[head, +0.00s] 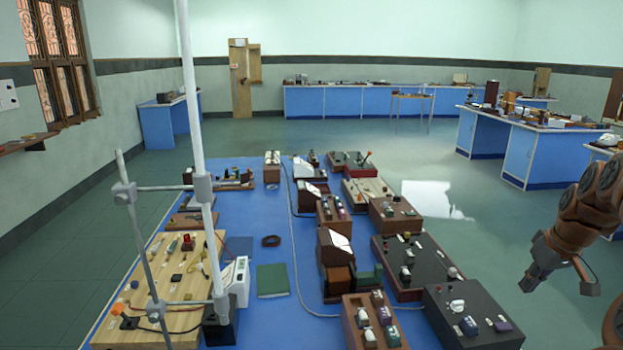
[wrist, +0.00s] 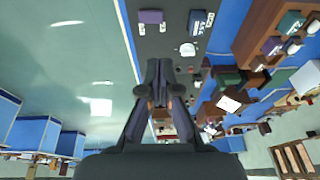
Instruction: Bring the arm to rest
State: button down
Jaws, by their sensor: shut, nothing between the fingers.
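My gripper (head: 527,284) hangs at the right of the head view, at the end of my brown arm, out over the floor to the right of the blue bench. In the wrist view my gripper (wrist: 159,66) points up the picture with its fingers together and nothing between them. It is apart from the bench and its instruments. Part of my arm is cut off by the right edge of the head view.
The blue bench (head: 262,330) carries several instruments, a dark box (head: 470,318) at its near right corner and a tall metal stand (head: 190,90) at left. Blue side benches (head: 530,155) stand at right. The green floor (head: 400,150) between is clear.

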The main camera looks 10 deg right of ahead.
jog(key=s+a+n+g+y, duration=0.1)
jog(key=s+a, duration=0.2)
jog(key=a, duration=0.9)
jog(key=s+a+n+g, duration=0.1)
jog(key=s+a, duration=0.2)
jog(key=a, duration=1)
jog(key=s+a+f+g, duration=0.1)
jog(key=s+a+f, duration=0.1)
jog(key=s, duration=0.5)
jog(key=s+a+f+m+g+h, duration=0.1)
jog(key=s+a+f, duration=0.1)
jog(key=s+a, duration=0.3)
jog(key=s+a+f+g, duration=0.1)
jog(key=s+a+f, duration=0.1)
jog(key=s, duration=0.7)
jog(key=shift+s+a+f+m, duration=0.2)
jog(key=shift+a+m, duration=0.2)
jog(key=shift+a, duration=0.4)
